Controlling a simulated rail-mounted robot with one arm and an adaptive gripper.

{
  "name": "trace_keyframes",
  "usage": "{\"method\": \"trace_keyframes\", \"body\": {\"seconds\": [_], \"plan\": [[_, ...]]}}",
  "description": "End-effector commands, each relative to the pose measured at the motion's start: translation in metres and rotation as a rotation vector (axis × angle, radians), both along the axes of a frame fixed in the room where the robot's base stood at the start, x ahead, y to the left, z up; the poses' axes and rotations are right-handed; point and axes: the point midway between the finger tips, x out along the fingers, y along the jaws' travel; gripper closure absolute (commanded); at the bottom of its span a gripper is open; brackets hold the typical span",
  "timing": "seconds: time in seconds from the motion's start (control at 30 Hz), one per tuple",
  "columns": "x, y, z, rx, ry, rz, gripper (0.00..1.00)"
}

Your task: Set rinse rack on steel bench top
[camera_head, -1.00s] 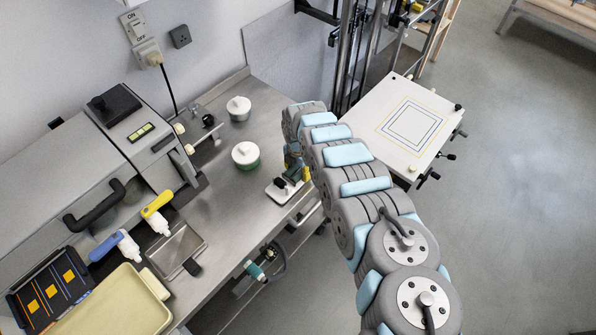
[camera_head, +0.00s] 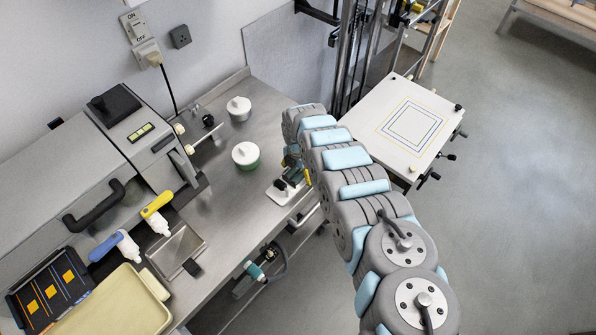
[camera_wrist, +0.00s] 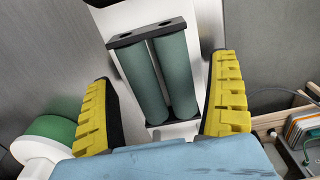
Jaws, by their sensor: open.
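A piece with two dark green rollers (camera_wrist: 175,78) between black end bars stands over a pale plate in the wrist view. I cannot tell for sure whether it is the rinse rack. My gripper (camera_wrist: 166,88) is open, with one yellow-padded finger on each side of it and visible gaps. In the head view my gripper (camera_head: 303,173) is low over the right edge of the steel bench top (camera_head: 225,205). The same green piece (camera_head: 292,175) partly shows there on a white plate (camera_head: 283,193); my arm hides part of it.
A steel tray (camera_head: 176,251), two bottles (camera_head: 129,247) and a cream tray (camera_head: 115,305) lie at the lower left. The enlarger baseboard (camera_head: 405,125) is to the right. The bench between pots and tray is clear.

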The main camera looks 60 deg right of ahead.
Motion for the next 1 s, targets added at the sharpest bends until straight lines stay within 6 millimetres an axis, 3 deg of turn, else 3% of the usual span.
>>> {"method": "trace_keyframes", "body": {"seconds": [0.37, 1.0], "plan": [[0.001, -0.001, 0.024, 0.000, -0.001, 0.002, 0.10], [-0.001, -0.001, 0.083, -0.001, 0.002, 0.000, 0.10]]}}
